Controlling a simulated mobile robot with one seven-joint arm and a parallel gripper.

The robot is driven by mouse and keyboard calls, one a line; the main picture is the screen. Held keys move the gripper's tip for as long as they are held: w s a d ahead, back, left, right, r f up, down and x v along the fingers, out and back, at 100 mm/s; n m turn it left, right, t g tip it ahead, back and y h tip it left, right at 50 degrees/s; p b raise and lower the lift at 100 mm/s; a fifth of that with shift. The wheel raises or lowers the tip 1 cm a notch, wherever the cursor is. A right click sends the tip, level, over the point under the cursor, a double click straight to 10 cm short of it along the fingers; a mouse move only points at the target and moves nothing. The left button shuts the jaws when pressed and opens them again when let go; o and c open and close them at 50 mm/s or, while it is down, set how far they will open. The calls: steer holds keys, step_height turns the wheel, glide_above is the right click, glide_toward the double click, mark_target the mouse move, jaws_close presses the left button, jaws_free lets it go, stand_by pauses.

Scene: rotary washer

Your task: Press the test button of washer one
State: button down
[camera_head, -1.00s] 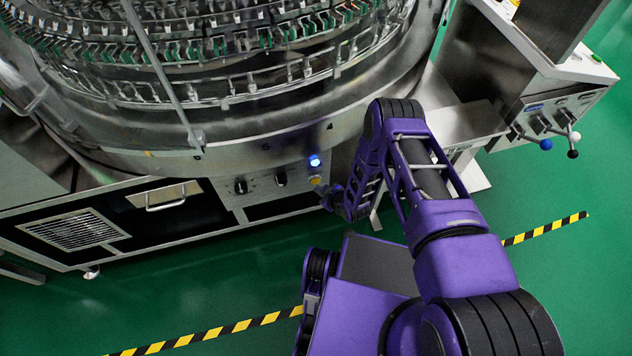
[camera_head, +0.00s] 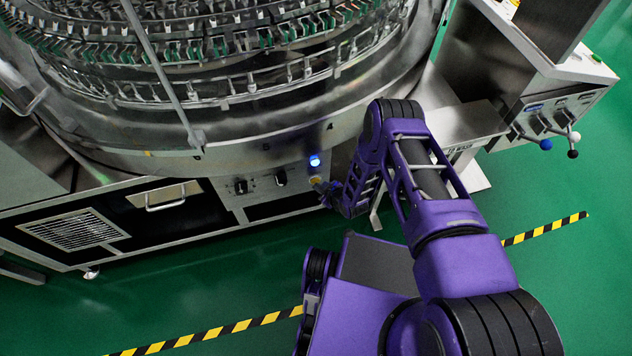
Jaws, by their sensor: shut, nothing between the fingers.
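The washer (camera_head: 230,155) is a large round steel machine at the upper left. Its control panel (camera_head: 262,192) on the front carries two black knobs, a lit blue button (camera_head: 314,161) and a yellow button (camera_head: 315,181) below it. My gripper (camera_head: 321,186) is at the end of the purple arm, with its tip at the yellow button and partly covering it. The gripper is small here and looks shut and empty. I cannot tell whether it touches the button. The blue button is uncovered just above the gripper. I cannot read any button labels.
A vent grille (camera_head: 74,229) and a drawer handle (camera_head: 166,197) are on the washer front to the left. A steel unit with levers (camera_head: 546,128) stands at the right. Yellow-black tape (camera_head: 230,328) marks the green floor, which is open in front.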

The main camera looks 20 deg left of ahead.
steer(key=shift+w+a, duration=0.1)
steer(key=shift+w, duration=0.05)
stand_by(0.3)
steer(key=shift+s+d, duration=0.45)
steer(key=shift+s, duration=0.25)
steer(key=shift+p, duration=0.3)
